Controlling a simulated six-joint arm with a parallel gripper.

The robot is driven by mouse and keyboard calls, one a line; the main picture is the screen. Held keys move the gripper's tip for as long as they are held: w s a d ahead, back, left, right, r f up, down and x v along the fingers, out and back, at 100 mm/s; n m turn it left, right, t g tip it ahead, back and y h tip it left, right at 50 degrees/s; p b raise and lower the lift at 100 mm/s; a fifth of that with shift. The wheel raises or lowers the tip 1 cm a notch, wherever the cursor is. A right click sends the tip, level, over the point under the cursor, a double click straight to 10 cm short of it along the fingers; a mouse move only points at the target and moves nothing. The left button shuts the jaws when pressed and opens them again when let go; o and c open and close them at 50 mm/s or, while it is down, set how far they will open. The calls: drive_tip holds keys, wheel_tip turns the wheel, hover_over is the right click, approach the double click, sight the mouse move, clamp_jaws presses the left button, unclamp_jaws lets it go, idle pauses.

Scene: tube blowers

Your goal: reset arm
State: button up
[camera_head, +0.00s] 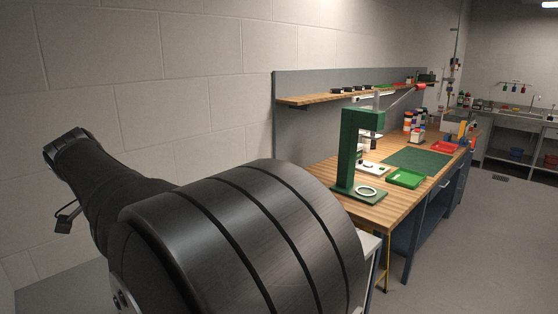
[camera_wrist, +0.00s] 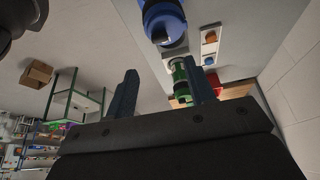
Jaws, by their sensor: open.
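My gripper (camera_wrist: 164,92) shows in the wrist view with its two dark fingers spread apart and nothing between them. It is open. In the wrist view the gripper faces an upside-down or tilted view of the room, well away from the bench. In the head view my dark arm fills the lower left and the gripper itself cannot be made out.
A wooden workbench (camera_head: 325,173) stands right of my arm. On it are a green press (camera_head: 346,150), a green tray (camera_head: 405,178), a red tray (camera_head: 443,147) and a green mat (camera_head: 418,161). A shelf (camera_head: 317,98) hangs above. The floor (camera_head: 478,235) at right is clear.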

drive_tip(key=v, duration=0.7)
drive_tip(key=x, duration=1.7)
drive_tip(key=shift+d, duration=0.1)
drive_tip(key=shift+w+d+f, duration=0.1)
drive_tip(key=shift+w+f, duration=0.05)
drive_tip(key=n, duration=0.1)
drive_tip(key=w+d+n+y, duration=0.1)
drive_tip(key=n, duration=0.1)
drive_tip(key=n+t, duration=0.1)
drive_tip(key=n, duration=0.1)
drive_tip(key=shift+w+d+y, duration=0.15)
drive_tip(key=shift+w+y, duration=0.1)
drive_tip(key=shift+y, duration=0.05)
drive_tip(key=n, duration=0.1)
drive_tip(key=w+n+y, duration=0.1)
drive_tip(key=n, duration=0.1)
drive_tip(key=w+n, duration=0.1)
drive_tip(key=shift+d+n+y, duration=0.25)
drive_tip(key=shift+n+y, duration=0.15)
drive_tip(key=shift+w+a+n+g+y, duration=0.2)
drive_tip(key=shift+w+n+y, duration=0.35)
drive_tip(key=shift+n, duration=0.95)
drive_tip(key=shift+w+a+n+g+y, duration=0.2)
drive_tip(key=shift+w+n+y, duration=0.3)
drive_tip(key=shift+n, duration=1)
drive_tip(key=shift+w+a+n+g+y, duration=0.15)
drive_tip(key=shift+w+n+y, duration=0.4)
drive_tip(key=shift+n, duration=0.95)
drive_tip(key=shift+w+a, duration=0.1)
